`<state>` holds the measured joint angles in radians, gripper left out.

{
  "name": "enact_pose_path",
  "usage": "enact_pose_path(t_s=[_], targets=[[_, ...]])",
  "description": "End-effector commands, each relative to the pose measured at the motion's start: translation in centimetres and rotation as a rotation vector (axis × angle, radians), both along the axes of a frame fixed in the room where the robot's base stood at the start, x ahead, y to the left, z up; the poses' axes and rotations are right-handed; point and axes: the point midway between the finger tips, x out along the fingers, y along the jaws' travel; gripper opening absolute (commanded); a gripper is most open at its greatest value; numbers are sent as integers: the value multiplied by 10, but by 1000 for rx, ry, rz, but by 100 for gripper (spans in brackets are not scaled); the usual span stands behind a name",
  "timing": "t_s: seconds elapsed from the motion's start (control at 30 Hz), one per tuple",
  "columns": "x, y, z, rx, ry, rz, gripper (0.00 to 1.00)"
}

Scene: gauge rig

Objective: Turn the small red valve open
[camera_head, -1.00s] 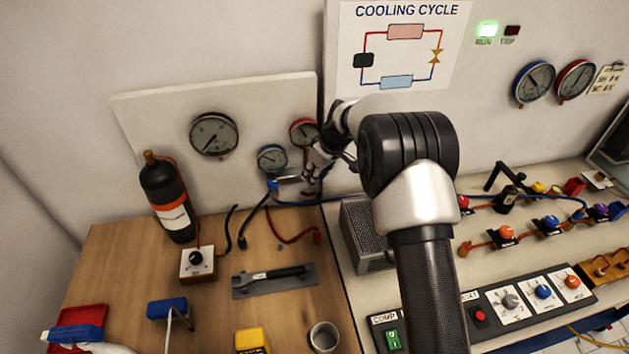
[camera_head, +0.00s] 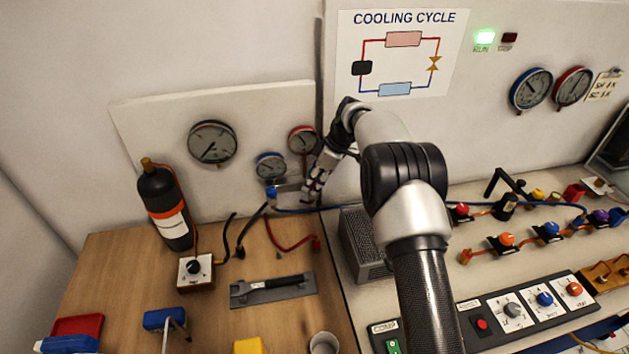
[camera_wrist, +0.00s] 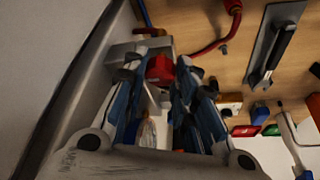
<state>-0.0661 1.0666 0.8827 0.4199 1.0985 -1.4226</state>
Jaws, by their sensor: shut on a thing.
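The small red valve (camera_wrist: 160,68) is a red knob on the grey metal manifold block (camera_wrist: 122,56), seen in the wrist view. My gripper (camera_wrist: 158,78) is shut on the knob, with one finger on each side of it. In the head view my gripper (camera_head: 311,191) is at the right end of the manifold (camera_head: 290,190), below the two small gauges, and hides the red knob. The blue knob (camera_head: 271,192) shows at the manifold's left end. I cannot tell the valve's turn angle.
The blue-rimmed gauge (camera_head: 270,165) and red-rimmed gauge (camera_head: 302,139) sit just above the manifold. A red hose (camera_head: 289,240) and a blue hose (camera_head: 335,208) run nearby. A grey mesh box (camera_head: 362,246) stands to the right, under my arm.

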Motion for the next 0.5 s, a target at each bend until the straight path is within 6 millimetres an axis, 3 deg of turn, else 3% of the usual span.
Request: enact_pose_path(t_s=[0.3,0.33,0.5], targets=[[0,0,-1,-2,1,2,2],[0,0,-1,-2,1,1,27],[0,0,0,-1,1,1,38]])
